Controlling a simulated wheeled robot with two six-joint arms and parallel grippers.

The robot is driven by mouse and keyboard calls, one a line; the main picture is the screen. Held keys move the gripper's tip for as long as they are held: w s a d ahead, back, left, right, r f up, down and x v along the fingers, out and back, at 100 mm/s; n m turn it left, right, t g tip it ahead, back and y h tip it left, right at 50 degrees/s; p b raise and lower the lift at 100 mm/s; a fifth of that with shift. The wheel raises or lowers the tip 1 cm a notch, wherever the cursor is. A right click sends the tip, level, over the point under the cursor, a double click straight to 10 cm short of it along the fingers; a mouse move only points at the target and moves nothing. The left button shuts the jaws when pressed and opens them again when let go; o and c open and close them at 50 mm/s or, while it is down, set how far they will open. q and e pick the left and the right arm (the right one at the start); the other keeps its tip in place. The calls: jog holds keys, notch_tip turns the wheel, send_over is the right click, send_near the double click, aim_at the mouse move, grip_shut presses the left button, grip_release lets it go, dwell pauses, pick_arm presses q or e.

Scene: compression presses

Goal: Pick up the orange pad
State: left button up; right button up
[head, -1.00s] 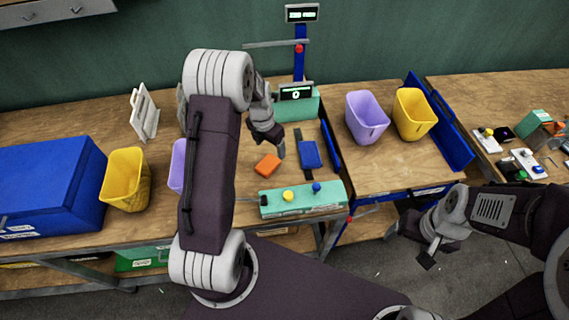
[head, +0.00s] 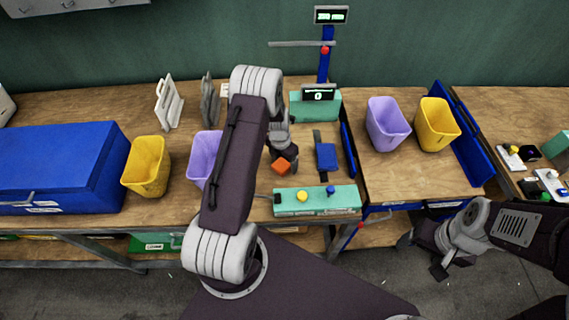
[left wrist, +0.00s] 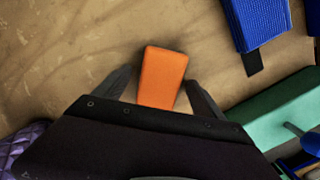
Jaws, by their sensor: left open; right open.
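The orange pad (head: 281,167) lies on the wooden bench, left of a blue pad (head: 326,157). My left gripper (head: 285,158) is directly over it and partly covers it in the head view. In the left wrist view the orange pad (left wrist: 162,76) lies between the two dark fingers of my open left gripper (left wrist: 157,88), with its near end hidden by the gripper body. I cannot tell whether the fingers touch it. My right gripper (head: 439,268) is open and empty, low at the right in front of the bench.
A green button box (head: 318,202) with a yellow and a blue button sits at the bench's front edge. A press (head: 324,60) stands behind. Purple (head: 204,156) and yellow (head: 147,166) bins stand left; a purple (head: 387,124) and a yellow bin (head: 437,124) stand right.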

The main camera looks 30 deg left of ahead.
aim_at(286, 162)
pick_arm(q)
jog(key=c, duration=1.4)
jog(key=r, duration=0.4)
jog(key=shift+w+d+r, duration=0.1)
jog(key=shift+d+r, duration=0.1)
jog(key=shift+d, duration=0.05)
jog(key=w+d+r, duration=0.1)
jog(key=d+r, duration=0.2)
jog(key=d, duration=0.2)
jog(key=w+d+r+b, duration=0.1)
jog(key=d+r, duration=0.2)
jog(key=d, duration=0.3)
jog(key=shift+r, duration=0.3)
jog(key=o, duration=0.7)
jog(key=shift+w, duration=0.1)
jog(key=c, duration=0.6)
